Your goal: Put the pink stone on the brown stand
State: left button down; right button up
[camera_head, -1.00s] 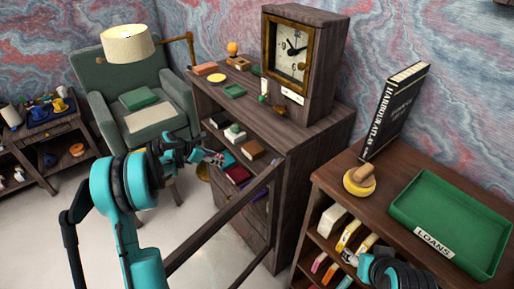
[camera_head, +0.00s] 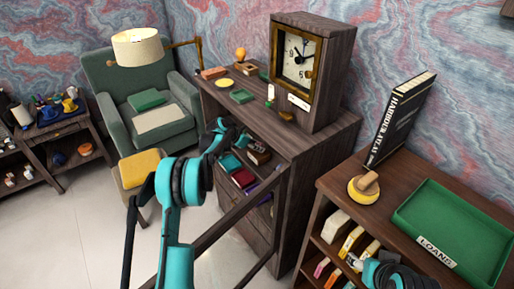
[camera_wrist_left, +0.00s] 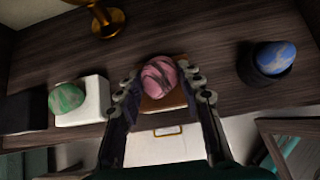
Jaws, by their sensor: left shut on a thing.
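The pink stone (camera_wrist_left: 159,76), marbled with dark veins, is between the fingertips of my left gripper (camera_wrist_left: 162,88) in the left wrist view. The gripper is shut on it. The brown stand (camera_wrist_left: 172,101), a flat block, shows directly beneath and around the stone; I cannot tell whether they touch. In the head view my left gripper (camera_head: 238,141) is at the shelf opening under the clock, close to the brown stand (camera_head: 259,155); the stone is not clear there. My right arm shows at the lower right, its fingers too small to read.
On the same shelf, a green stone (camera_wrist_left: 67,97) sits on a white stand (camera_wrist_left: 95,103), and a blue stone (camera_wrist_left: 275,56) sits in a dark holder (camera_wrist_left: 262,76). A brass object (camera_wrist_left: 107,20) stands behind. The cabinet top (camera_head: 300,132) overhangs the shelf.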

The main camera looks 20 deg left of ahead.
pick_arm(q)
jog(key=shift+w+d+f+b, duration=0.15)
jog(key=shift+f+b, duration=0.1)
jog(key=shift+f, duration=0.2)
jog(key=shift+w+f+b, duration=0.1)
jog(key=shift+f+b, duration=0.15)
jog(key=shift+f, duration=0.15)
jog(key=shift+s+r, duration=0.1)
jog(key=c, duration=1.4)
grip_release()
jog(key=shift+f, duration=0.2)
jog(key=o, duration=0.4)
jog(key=shift+r, duration=0.2)
jog(key=shift+s+r, duration=0.1)
jog(key=shift+r, duration=0.2)
jog(key=p+v, duration=0.1)
jog(key=v, duration=0.2)
jog(key=shift+p, duration=0.3)
jog(key=s+a, duration=0.2)
jog(key=s, duration=0.1)
jog(key=s+a+b, duration=0.1)
jog(key=s+a, duration=0.4)
jog(key=s, duration=0.1)
jog(key=shift+s+a+f+b, duration=0.1)
jog(key=shift+a+f+b, duration=0.15)
jog(key=shift+b, duration=0.05)
